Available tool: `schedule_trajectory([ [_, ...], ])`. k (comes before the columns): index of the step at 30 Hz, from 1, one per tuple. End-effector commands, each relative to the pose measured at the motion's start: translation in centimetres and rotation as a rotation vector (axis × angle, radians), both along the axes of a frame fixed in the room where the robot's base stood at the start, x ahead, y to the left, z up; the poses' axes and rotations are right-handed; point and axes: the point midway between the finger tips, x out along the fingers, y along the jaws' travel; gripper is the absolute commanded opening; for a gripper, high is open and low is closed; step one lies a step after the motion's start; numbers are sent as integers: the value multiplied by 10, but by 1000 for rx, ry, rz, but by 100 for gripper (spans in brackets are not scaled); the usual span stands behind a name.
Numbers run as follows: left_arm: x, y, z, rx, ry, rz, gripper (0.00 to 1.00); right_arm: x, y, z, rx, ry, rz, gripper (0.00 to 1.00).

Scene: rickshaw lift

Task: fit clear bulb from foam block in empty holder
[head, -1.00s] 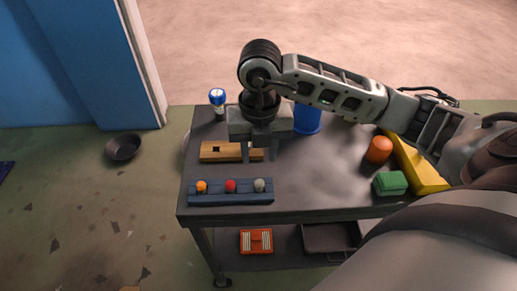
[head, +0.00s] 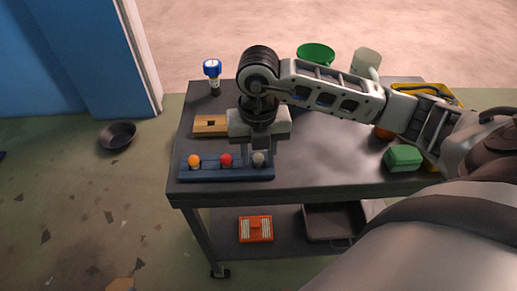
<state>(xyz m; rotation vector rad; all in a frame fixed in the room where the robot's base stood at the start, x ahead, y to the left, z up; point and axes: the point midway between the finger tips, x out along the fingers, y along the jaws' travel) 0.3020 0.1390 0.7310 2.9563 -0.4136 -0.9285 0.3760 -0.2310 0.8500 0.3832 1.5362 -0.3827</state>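A dark blue block (head: 225,174), which looks like the foam block, lies near the table's front left edge. It holds an orange bulb (head: 194,161), a red bulb (head: 226,160) and a greyish clear bulb (head: 258,159) in a row. A tan wooden block (head: 203,126) with a dark square hole lies behind it and looks like the holder; its right part is hidden by my gripper. My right gripper (head: 263,151) points down over the clear bulb, with its fingers apart on either side. Whether they touch the bulb is unclear. My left gripper is out of view.
An orange case (head: 256,228) and a dark tray (head: 330,222) sit on the lower shelf.

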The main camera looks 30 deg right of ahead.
Motion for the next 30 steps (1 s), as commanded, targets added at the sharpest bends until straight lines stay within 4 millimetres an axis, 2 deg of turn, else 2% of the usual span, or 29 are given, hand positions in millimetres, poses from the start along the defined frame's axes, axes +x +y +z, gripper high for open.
schedule_trajectory([
  [8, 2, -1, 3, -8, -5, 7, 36, 0, 0, -1, -1, 0, 0, 38],
  [9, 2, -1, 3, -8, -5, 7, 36, 0, 0, -1, -1, 0, 0, 27],
  [11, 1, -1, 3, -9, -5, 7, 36, 0, 0, -1, -1, 0, 0, 11],
  [18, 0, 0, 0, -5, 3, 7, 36, 0, 0, 1, 0, 0, 0, 11],
  [30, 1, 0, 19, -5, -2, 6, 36, 0, 0, 24, -1, 0, 0, 11],
])
